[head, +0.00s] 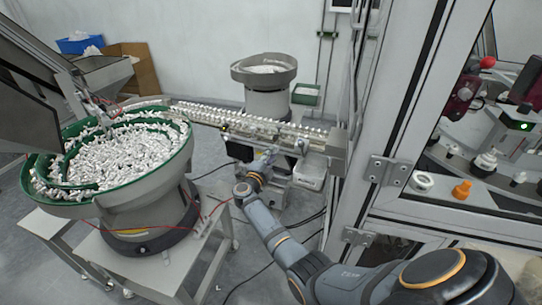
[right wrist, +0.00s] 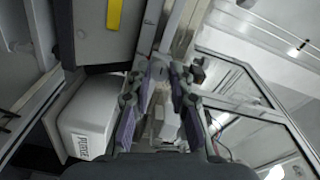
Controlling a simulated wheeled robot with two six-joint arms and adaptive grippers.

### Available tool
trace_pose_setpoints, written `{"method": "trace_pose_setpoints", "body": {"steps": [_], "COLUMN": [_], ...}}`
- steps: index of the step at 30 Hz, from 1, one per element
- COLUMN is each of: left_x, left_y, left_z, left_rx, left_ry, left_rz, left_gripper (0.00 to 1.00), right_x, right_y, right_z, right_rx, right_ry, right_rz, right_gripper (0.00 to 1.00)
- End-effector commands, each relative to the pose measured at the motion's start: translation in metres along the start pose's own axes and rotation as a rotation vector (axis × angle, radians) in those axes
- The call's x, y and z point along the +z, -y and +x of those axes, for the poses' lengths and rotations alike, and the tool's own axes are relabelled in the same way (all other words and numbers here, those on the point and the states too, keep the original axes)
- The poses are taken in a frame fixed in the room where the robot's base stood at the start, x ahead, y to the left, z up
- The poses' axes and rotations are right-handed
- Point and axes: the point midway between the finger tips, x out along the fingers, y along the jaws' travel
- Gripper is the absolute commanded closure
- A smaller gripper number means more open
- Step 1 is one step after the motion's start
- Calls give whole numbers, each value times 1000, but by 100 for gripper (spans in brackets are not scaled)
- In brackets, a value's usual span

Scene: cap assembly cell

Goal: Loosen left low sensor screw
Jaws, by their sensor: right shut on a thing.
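My right gripper (head: 264,162) reaches up to the near side of the linear feed rail (head: 250,127), below its row of white caps. In the right wrist view the right gripper (right wrist: 165,72) has its two purple-padded fingers closing around a small part at the tips, beside the rail's underside. The part is mostly hidden by the fingertips; it sits where the left low sensor screw would be, but its shape is not clear. A pale grey block shows between the fingers, farther back. My left gripper is not in view.
A green-rimmed bowl feeder (head: 120,160) full of white caps stands at left. A second bowl (head: 264,70) stands behind the rail. A white bin (right wrist: 85,115) hangs close beside the gripper. A machine frame (head: 385,130) stands close on the right. Cables lie on the floor.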

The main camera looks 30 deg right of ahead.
Motion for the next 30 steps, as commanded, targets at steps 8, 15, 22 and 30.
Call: {"method": "trace_pose_setpoints", "body": {"steps": [8,15,22,30], "left_x": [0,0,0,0], "left_y": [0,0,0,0], "left_z": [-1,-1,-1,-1], "left_rx": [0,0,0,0], "left_ry": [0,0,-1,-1], "left_rz": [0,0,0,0], "left_gripper": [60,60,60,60], "right_x": [0,0,0,0], "right_y": [-2,-2,-3,-4], "right_z": [0,0,-1,-1], "right_rx": [2,2,3,4], "right_ry": [2,2,2,2], "right_rz": [-238,-390,-473,-505], "right_gripper": [100,100,100,100]}}
